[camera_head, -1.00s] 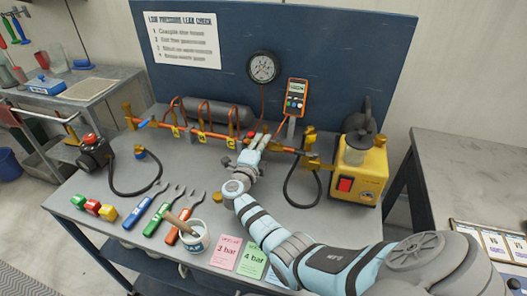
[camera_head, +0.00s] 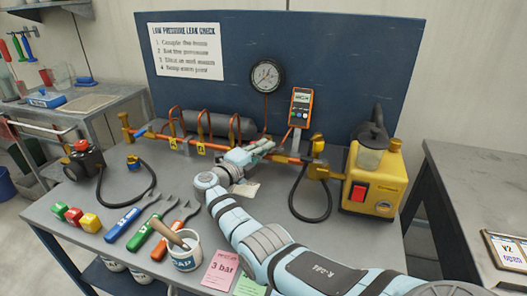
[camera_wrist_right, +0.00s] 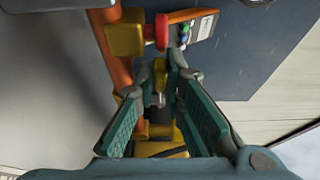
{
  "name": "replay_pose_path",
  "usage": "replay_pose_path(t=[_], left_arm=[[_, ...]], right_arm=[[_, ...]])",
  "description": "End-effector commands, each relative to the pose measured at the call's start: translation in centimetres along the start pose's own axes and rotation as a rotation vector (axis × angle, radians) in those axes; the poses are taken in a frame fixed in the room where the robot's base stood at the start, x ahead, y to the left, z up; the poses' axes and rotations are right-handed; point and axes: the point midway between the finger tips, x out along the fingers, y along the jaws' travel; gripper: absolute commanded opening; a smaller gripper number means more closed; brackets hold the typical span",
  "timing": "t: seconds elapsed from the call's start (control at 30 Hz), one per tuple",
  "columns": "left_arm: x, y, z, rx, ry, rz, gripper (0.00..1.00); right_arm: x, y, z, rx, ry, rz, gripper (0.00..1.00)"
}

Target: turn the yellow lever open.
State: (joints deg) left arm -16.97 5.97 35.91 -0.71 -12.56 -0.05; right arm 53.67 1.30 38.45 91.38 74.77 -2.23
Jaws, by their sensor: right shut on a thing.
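My right gripper (camera_head: 256,150) is at the orange pipe (camera_head: 280,157) on the bench, below the round gauge. In the right wrist view, the gripper (camera_wrist_right: 161,78) has its two green-padded fingers angled inward, with the fingertips on either side of a slim yellow lever (camera_wrist_right: 160,71). It is shut on that lever. The orange pipe (camera_wrist_right: 116,62) runs beside the fingers. In the head view the gripper hides the lever, so its angle to the pipe is hard to tell. My left gripper is not in view.
A yellow pump (camera_head: 374,180) stands right of the pipe, with a black hose (camera_head: 292,205) between. The pressure gauge (camera_head: 267,76) and orange meter (camera_head: 300,105) are behind.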

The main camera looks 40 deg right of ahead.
Motion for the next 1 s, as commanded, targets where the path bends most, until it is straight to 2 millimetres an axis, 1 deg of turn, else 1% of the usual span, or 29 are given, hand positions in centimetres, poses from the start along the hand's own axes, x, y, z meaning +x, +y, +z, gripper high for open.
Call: replay_pose_path(t=[0.07, 0.1, 0.2, 0.53, 0.63, 0.77, 0.9, 1.0], left_arm=[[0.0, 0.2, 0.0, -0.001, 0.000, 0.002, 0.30], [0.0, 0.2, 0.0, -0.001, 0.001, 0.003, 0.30], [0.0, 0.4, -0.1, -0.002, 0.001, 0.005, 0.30], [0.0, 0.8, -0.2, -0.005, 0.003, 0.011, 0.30], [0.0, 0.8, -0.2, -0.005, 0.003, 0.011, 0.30], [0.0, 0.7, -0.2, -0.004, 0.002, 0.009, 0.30], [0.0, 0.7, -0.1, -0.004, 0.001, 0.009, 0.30], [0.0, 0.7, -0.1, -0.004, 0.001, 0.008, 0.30]], right_arm=[[0.0, 0.1, 0.0, 0.000, 0.000, 0.001, 0.00], [0.0, 0.1, 0.0, 0.000, 0.000, 0.001, 0.15], [0.0, 0.1, 0.0, 0.000, 0.000, 0.001, 0.30], [0.0, 0.1, 0.0, -0.001, -0.001, 0.001, 0.30], [-0.7, 0.1, 0.1, 0.000, -0.003, 0.002, 0.30], [-2.8, 0.1, 0.0, 0.001, -0.004, 0.002, 0.30], [-5.7, 0.1, 0.0, 0.002, -0.003, 0.002, 0.30], [-7.5, 0.2, 0.2, -0.001, -0.008, 0.003, 0.30]])
